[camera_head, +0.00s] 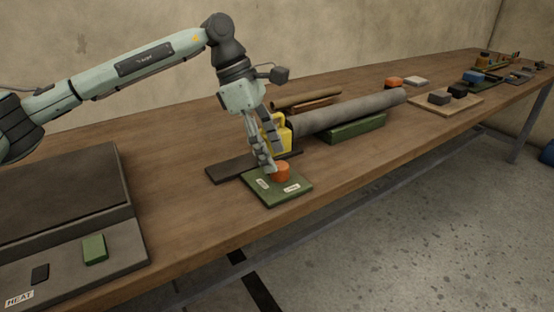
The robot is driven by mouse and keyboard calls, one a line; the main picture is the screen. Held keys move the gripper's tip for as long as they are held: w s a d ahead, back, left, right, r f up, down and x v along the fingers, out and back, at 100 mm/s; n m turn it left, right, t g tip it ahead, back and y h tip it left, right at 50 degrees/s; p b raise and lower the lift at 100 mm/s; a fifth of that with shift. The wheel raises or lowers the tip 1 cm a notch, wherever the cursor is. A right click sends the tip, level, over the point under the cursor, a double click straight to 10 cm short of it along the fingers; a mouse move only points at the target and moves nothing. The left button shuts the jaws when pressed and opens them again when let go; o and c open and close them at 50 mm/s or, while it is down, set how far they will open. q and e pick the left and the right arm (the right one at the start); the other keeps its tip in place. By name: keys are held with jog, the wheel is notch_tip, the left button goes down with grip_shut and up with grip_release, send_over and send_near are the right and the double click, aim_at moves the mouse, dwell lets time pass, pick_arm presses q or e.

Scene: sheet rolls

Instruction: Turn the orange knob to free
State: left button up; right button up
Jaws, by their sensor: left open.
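The orange knob (282,173) stands on a green plate (270,198) near the front edge of the bench. The plate carries two small white labels, too small to read. My left gripper (271,168) points down at the knob's left and rear side, with its fingertips close by. It is open. I cannot tell whether a finger touches the knob. The knob's pointing direction is not clear. My right gripper is out of view.
A yellow item (284,137) stands just behind the gripper. A long grey roll (350,110) rests on a green block (357,129) to the right. A heater box (62,215) fills the near left.

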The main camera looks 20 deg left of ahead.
aim_at(278, 165)
pick_arm(q)
jog(key=shift+x, duration=1.5)
jog(key=shift+c, duration=0.6)
jog(key=c, duration=1)
